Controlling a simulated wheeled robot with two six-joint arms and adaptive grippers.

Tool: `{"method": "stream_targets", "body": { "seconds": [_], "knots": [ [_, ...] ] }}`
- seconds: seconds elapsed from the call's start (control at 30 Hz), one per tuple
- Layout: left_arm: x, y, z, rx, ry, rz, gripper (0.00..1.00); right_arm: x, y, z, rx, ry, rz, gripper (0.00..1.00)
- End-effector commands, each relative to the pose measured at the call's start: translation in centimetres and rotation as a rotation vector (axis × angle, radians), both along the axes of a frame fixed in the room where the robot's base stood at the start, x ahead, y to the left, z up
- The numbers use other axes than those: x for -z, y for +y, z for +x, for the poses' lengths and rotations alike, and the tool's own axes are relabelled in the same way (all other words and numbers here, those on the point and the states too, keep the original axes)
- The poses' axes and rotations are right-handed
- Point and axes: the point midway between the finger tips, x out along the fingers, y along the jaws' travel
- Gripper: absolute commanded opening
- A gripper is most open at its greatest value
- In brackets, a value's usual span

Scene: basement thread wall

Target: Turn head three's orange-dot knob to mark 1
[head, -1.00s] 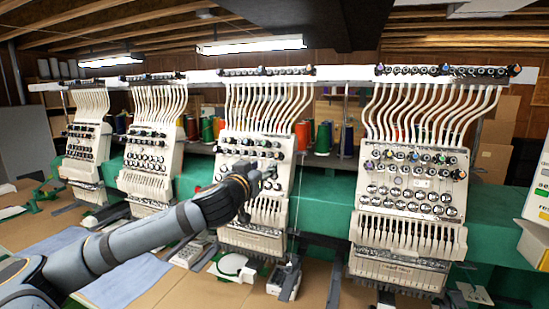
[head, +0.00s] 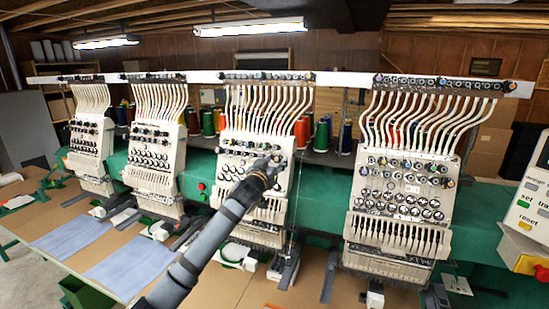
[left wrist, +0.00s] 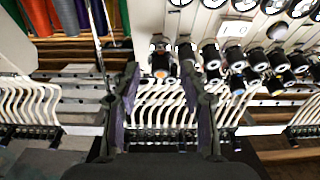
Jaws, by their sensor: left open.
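Head three (head: 236,205), the third cream embroidery head from the left, carries rows of small dark knobs with coloured dots. My left gripper (head: 270,163) is in front of its knob rows, at their right side, and hides some knobs. In the left wrist view my left gripper (left wrist: 160,75) is open, with its two fingers apart. A black knob with an orange dot (left wrist: 161,65) shows between and beyond the fingertips. I cannot tell whether the fingers touch it. Its mark is too small to read. My right gripper is in neither view.
More dark knobs (left wrist: 235,58) sit close right of the fingers in the left wrist view. Other heads stand on both sides, such as the right one (head: 400,190). Thread cones (head: 322,135) stand behind. A control panel (head: 528,205) is at the far right.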

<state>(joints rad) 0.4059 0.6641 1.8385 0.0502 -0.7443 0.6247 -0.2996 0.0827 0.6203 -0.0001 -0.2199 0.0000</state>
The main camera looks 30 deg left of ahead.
Motion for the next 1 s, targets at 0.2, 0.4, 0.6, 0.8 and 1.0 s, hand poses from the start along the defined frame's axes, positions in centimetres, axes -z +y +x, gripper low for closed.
{"method": "stream_targets", "body": {
  "seconds": [0.2, 0.4, 0.6, 0.8, 1.0],
  "knots": [
    [0.1, 0.0, 0.0, 0.000, 0.000, 0.000, 0.42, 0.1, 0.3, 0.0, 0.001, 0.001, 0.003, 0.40],
    [0.1, 0.0, 0.0, 0.000, 0.000, 0.000, 0.14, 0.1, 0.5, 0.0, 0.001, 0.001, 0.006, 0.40],
    [0.1, 0.0, 0.0, 0.000, 0.000, -0.001, 0.00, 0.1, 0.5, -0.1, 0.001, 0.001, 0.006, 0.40],
    [0.1, 0.0, 0.0, -0.006, -0.003, -0.015, 0.00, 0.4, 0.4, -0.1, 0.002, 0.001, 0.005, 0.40],
    [0.3, -0.1, 0.0, -0.032, -0.022, -0.084, 0.00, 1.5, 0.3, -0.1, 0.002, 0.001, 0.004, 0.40]
  ]
}}
